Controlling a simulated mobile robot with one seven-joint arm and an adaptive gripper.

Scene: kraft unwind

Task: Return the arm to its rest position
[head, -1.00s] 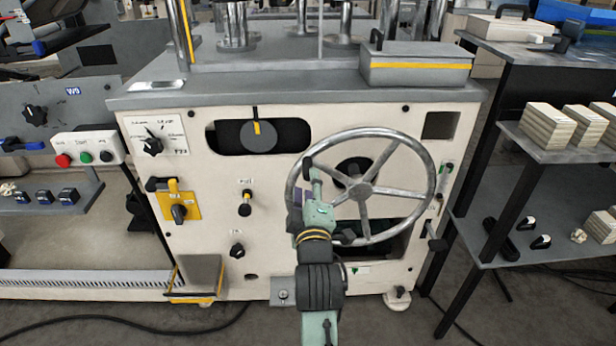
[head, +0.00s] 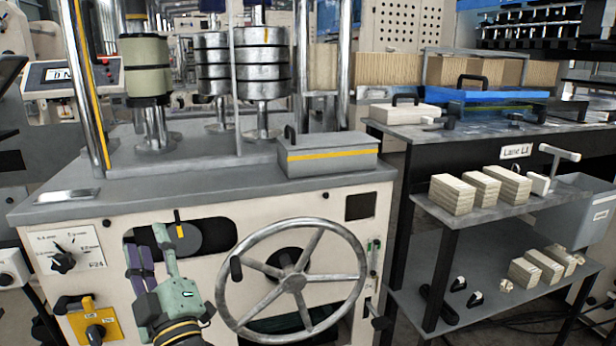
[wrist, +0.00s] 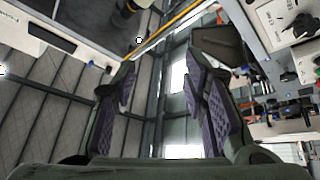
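My gripper (head: 148,244), green with purple finger pads, is raised in front of the cream machine panel, left of the spoked handwheel (head: 294,282). It stands clear of the wheel rim and overlaps the dark slot in the picture. In the wrist view my gripper (wrist: 160,88) points upward, its two fingers well apart with nothing between them. Behind them show the ceiling or far wall and a piece of the machine at the upper right. Most of my arm is cut off by the bottom of the head view.
A grey box with a yellow stripe (head: 328,158) sits on the machine top. A yellow switch plate (head: 95,325) is at the lower left. At the right, a dark shelf unit (head: 440,265) holds pale blocks (head: 480,185) and small black-handled parts. A grey bin (head: 575,215) stands beyond.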

